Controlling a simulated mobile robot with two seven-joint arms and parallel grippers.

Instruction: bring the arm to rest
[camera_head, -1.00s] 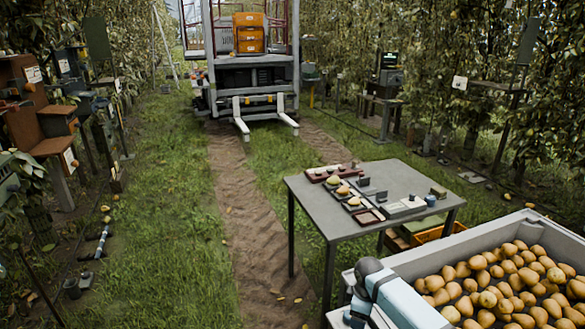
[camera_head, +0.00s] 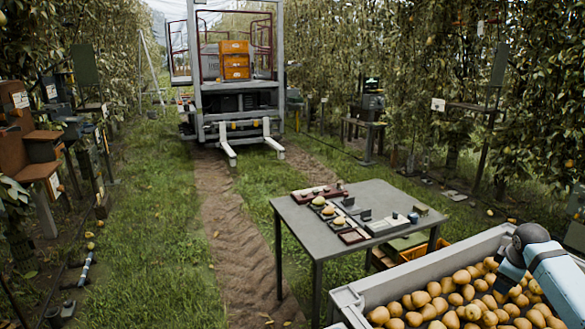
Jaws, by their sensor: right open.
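My right arm comes in from the right edge with a light-blue link and a dark elbow joint. It bends down over the pear bin, and its dark end, my right gripper (camera_head: 504,286), is small and partly lost against the pears. Its fingers do not show clearly, and I see nothing held in it. Whether it touches the pears I cannot tell. The grey bin (camera_head: 385,287) at the lower right is full of yellow-brown pears (camera_head: 440,303). My left gripper is not in view.
A grey table (camera_head: 318,238) with small trays, pears and blocks stands left of the bin. Behind it is a wheeled platform (camera_head: 240,103) with orange crates (camera_head: 235,60). Posts with boxes line the left row. The grass and dirt track (camera_head: 225,235) are clear.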

